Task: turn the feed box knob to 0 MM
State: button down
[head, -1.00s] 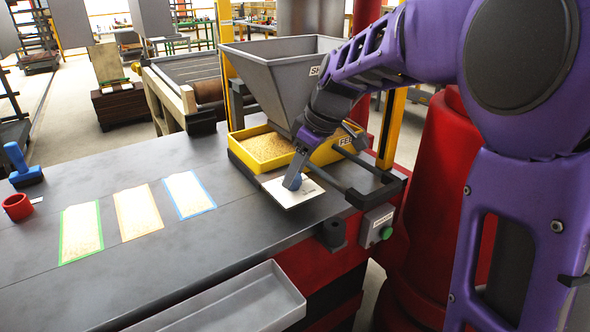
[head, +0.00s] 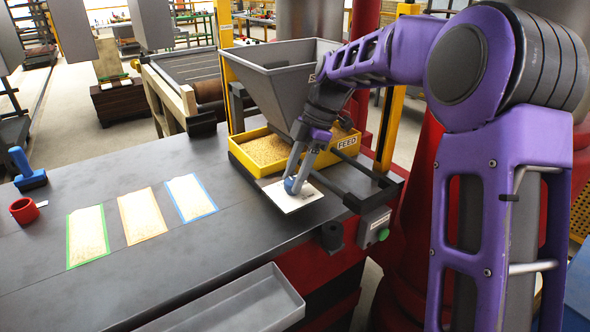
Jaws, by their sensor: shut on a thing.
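The yellow feed box (head: 241,160) holds granular tan material and has a FEED label on its front. A white plate (head: 296,203) lies in front of it on the bench. My gripper (head: 292,184) points down over this plate, its fingers closed on a small blue knob (head: 291,187). My gripper hides part of the knob and plate. The knob's setting and any scale marks cannot be read from here.
A grey hopper (head: 270,80) stands above the feed box. Green, orange and blue bordered sheets (head: 142,214), a red ring (head: 23,210) and a blue stamp-like tool (head: 28,170) lie on the left. A green button (head: 383,234) and grey tray (head: 235,310) are at the front.

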jog(key=shift+n+g+p, duration=0.3)
jog(key=shift+n+p, duration=0.05)
jog(key=shift+n, duration=0.55)
jog(key=shift+c, duration=1.9)
grip_release()
jog(key=shift+w, duration=0.1)
jog(key=v, duration=1.7)
jog(key=shift+r, duration=0.2)
jog(key=shift+w+a, duration=0.1)
jog(key=shift+a, duration=0.05)
